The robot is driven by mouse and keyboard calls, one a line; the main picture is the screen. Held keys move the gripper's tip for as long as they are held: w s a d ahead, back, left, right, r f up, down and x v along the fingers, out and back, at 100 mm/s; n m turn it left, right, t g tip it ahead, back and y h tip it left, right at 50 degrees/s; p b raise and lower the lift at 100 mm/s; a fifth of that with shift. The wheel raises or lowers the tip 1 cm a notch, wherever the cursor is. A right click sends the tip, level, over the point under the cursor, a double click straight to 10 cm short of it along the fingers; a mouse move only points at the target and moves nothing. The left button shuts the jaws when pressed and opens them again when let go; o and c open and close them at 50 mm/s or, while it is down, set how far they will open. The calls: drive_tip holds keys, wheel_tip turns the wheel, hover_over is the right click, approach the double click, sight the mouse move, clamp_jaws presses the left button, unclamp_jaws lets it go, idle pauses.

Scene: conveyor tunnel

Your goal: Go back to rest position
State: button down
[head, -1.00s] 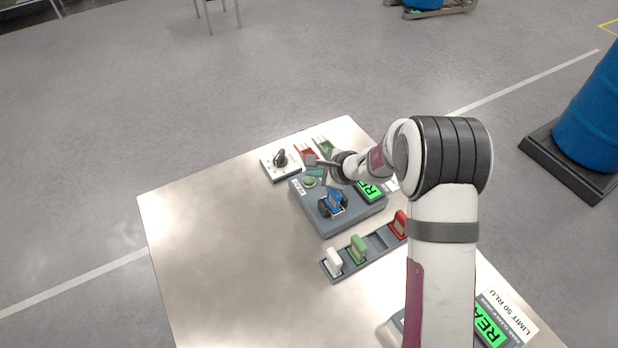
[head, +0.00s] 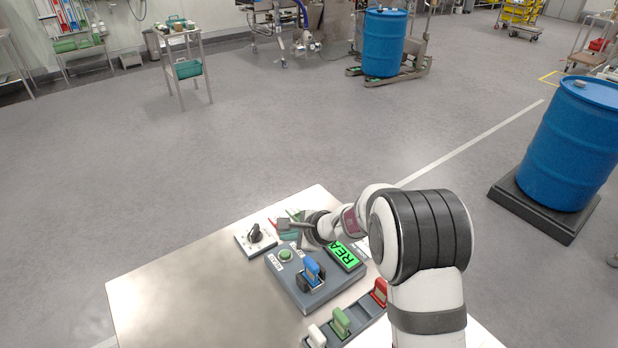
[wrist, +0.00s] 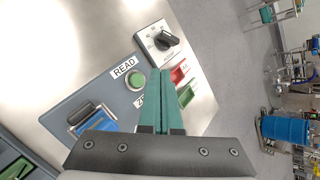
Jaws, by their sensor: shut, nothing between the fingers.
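My gripper (head: 287,226) is at the far end of the steel table, above the back edge of a grey reader box. Its teal fingers (wrist: 161,98) are together in the wrist view, with nothing between them. The grey box (head: 311,300) has a green READ button (head: 286,254), a lit green screen (head: 344,256) and a blue-handled piece (head: 312,271) seated on it. The button also shows in the wrist view (wrist: 135,81), left of the fingers. My gripper hides part of the red and green parts behind it.
A white plate with a black rotary knob (head: 255,233) sits left of my gripper. A rack in front holds white (head: 317,335), green (head: 341,321) and red (head: 380,292) handled pieces. The table's left side (head: 190,290) is bare. A blue drum (head: 570,145) stands on the floor at right.

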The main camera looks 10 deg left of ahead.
drive_tip(key=s+d+r+n+g, duration=0.1)
drive_tip(key=s+d+r+n, duration=0.2)
drive_tip(key=s+r, duration=0.35)
drive_tip(key=s+d+r+n+g, duration=0.1)
drive_tip(key=s+d+r+n, duration=0.15)
drive_tip(key=s+r, duration=0.35)
drive_tip(key=s+d+n+g+h, duration=0.1)
drive_tip(key=s+d+h, duration=0.1)
drive_tip(key=s+d, duration=0.3)
drive_tip(key=s+d+f+n+g+h, duration=0.1)
drive_tip(key=s+d, duration=0.4)
drive_tip(key=s, duration=0.6)
drive_tip(key=s+d+n+g+h, duration=0.1)
drive_tip(key=s+d+n+h, duration=0.1)
drive_tip(key=s, duration=0.6)
drive_tip(key=d+h, duration=0.1)
drive_tip(key=d, duration=0.1)
drive_tip(key=shift+d+f, duration=0.2)
drive_tip(key=shift+d, duration=0.2)
drive_tip(key=shift+w+n, duration=0.1)
drive_tip(key=shift+n, duration=0.15)
